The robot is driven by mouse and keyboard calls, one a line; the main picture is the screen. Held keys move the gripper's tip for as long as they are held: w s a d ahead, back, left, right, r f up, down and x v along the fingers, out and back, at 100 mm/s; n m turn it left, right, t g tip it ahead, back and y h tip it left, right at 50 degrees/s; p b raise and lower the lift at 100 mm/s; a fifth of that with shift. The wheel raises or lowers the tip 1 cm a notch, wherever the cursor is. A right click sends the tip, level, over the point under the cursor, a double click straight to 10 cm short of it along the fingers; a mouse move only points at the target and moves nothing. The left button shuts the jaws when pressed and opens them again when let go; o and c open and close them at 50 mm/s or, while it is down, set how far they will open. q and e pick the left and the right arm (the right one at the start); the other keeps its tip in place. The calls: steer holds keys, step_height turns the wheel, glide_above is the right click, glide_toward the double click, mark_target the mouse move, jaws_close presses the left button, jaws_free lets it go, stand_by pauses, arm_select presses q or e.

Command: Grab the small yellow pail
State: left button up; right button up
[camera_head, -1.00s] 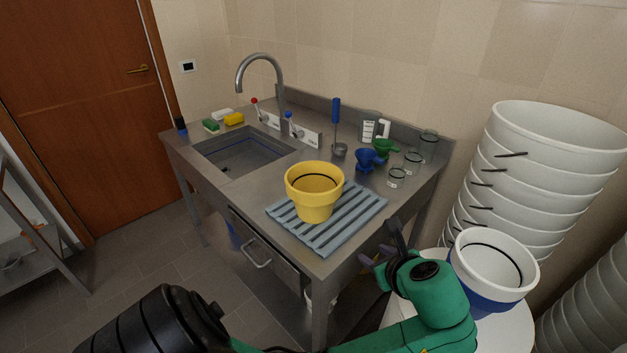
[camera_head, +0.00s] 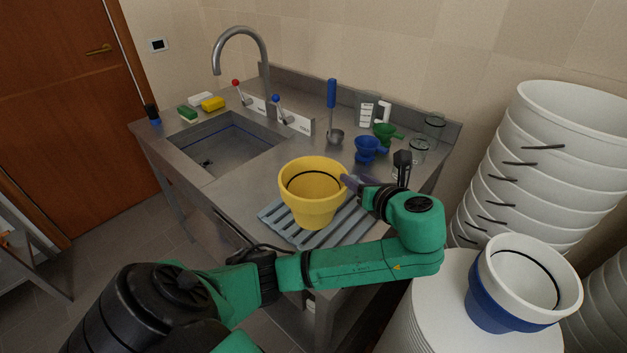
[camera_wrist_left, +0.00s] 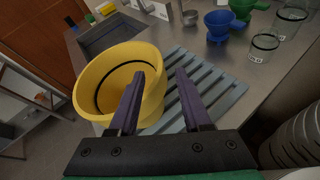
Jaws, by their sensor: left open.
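The yellow pail (camera_head: 311,208) stands upright on a grey-blue slatted rack (camera_head: 352,226) at the front of the steel counter. It looks empty, with a dark ring inside. My left gripper (camera_head: 347,182) is open at the pail's right side, close to the rim. In the left wrist view the pail (camera_wrist_left: 98,92) is left of centre. One finger overlaps its near right wall, and the other shows over the rack to the right. I cannot tell whether the first finger is inside the rim or touching it. My right gripper is not in view.
Blue (camera_head: 368,148) and green (camera_head: 386,133) funnels, a ladle (camera_head: 332,108) and glass jars stand behind the rack. A sink (camera_head: 225,143) lies to the left. A white-and-blue pail (camera_head: 492,305) and tall stacked white buckets (camera_head: 565,130) stand on the right.

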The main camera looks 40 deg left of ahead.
arm_select(q)
steer(key=p+x, duration=0.1)
steer(key=x, duration=0.3)
steer(key=shift+w+a+f, duration=0.1)
steer(key=shift+a+f, duration=0.1)
steer(key=shift+a, duration=0.1)
steer(key=shift+w+a+f, duration=0.1)
steer(key=shift+a, duration=0.1)
steer(key=shift+f, duration=0.1)
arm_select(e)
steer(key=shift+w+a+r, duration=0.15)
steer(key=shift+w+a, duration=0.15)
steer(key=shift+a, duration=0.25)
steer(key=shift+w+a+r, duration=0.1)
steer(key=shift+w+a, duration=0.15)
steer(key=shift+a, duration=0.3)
arm_select(q)
steer(key=shift+w, duration=0.1)
jaws_close()
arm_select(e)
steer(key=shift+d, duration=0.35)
